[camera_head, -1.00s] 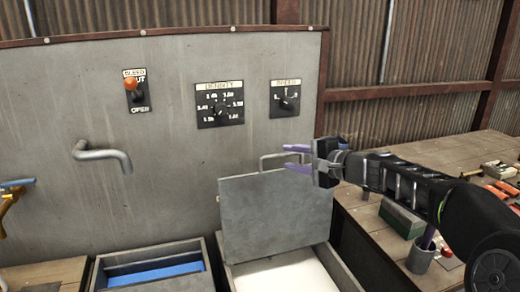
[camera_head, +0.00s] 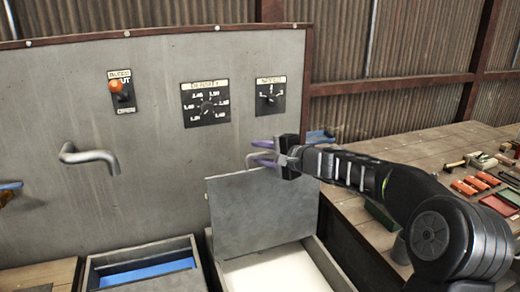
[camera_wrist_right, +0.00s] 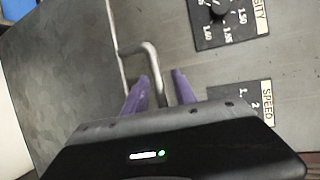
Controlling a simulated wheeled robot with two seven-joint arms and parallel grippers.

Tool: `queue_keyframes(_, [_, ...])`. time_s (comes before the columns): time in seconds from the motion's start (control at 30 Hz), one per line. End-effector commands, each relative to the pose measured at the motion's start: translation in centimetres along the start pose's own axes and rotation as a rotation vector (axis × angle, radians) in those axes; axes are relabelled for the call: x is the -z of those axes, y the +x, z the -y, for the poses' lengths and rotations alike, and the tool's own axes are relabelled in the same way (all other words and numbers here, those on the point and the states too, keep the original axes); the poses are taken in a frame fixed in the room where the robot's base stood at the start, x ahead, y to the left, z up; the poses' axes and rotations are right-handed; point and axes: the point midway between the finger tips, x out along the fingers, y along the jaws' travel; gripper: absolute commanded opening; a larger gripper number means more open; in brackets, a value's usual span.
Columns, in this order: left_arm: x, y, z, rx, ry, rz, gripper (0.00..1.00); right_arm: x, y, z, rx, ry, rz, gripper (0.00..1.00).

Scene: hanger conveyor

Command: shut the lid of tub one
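A grey metal lid (camera_head: 262,212) stands raised at the back of the right-hand tub (camera_head: 345,268), which holds something white. No tub number is readable. The lid's bent-rod handle (camera_head: 249,163) sits at its top edge and also shows in the right wrist view (camera_wrist_right: 153,62). My right gripper (camera_head: 262,152) is at the handle, its purple fingers apart. In the wrist view the fingers (camera_wrist_right: 158,88) lie on either side of the handle rod, with gaps showing. I cannot tell whether either finger touches it. My left gripper is not in view.
An open tub (camera_head: 95,272) with blue contents stands to the left. Behind are a grey panel with a pipe spout (camera_head: 92,156), dials (camera_head: 207,104) and an orange-knobbed switch (camera_head: 117,88). A wooden bench (camera_head: 400,150) with tools and small boxes is at right.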

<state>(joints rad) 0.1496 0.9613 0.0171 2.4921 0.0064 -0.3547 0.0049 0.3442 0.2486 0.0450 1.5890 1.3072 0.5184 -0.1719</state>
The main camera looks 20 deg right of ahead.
Motion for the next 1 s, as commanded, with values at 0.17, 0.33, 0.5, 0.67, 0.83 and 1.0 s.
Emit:
queue_keyframes(0.17, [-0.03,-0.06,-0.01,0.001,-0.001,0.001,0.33,-0.02,0.39,0.01,0.001,0.000,0.000,0.32])
queue_keyframes(0.33, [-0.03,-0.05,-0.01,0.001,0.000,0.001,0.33,-0.02,0.37,-0.01,0.000,0.000,0.000,0.30])
queue_keyframes(0.5, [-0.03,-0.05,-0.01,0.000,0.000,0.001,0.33,-0.01,0.35,-0.02,0.000,0.000,0.000,0.16])
queue_keyframes(0.67, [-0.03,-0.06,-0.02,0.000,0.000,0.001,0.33,-0.01,0.35,-0.03,0.000,0.000,0.000,0.03])
queue_keyframes(0.83, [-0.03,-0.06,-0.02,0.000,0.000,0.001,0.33,0.00,0.35,-0.04,0.000,0.000,0.000,0.00])
queue_keyframes(1.0, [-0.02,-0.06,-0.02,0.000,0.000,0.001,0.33,0.00,0.35,-0.07,-0.001,0.000,0.000,0.00])
